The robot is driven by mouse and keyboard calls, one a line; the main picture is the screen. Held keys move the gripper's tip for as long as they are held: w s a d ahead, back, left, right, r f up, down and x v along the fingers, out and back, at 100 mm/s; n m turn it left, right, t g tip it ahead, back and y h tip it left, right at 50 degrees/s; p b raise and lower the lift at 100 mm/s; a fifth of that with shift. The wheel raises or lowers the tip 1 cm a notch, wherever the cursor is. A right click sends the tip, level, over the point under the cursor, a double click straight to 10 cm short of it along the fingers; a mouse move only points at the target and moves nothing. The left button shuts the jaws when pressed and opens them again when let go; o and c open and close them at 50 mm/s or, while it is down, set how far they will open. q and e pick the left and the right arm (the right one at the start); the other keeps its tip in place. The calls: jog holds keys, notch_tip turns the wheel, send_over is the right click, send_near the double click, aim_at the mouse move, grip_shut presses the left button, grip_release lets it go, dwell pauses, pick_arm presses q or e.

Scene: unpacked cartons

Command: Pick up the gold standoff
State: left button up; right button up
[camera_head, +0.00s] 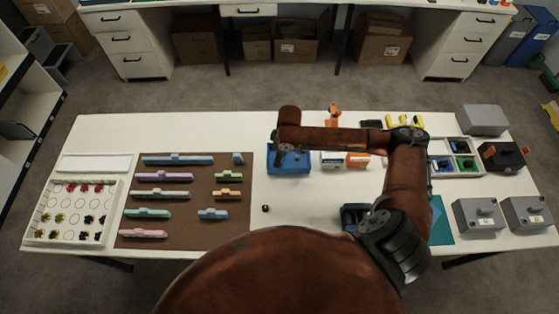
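A white tray (31,222) with round spots at the left end of the table holds small red, gold and black parts. The gold parts (59,217) sit in its lower left area; they are too small for me to tell which is a standoff. My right arm reaches in from the right and bends left over the table. Its dark gripper (279,161) points down beside or over a blue box (291,160); its fingers are too small to read. My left gripper is not in view.
A brown mat (205,222) with several coloured bars lies right of the tray. A small black piece (265,208) lies on the white table (300,207). Grey boxes (477,214) and a compartment tray (478,146) crowd the right end.

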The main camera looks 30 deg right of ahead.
jog(key=shift+c, duration=0.6)
grip_shut()
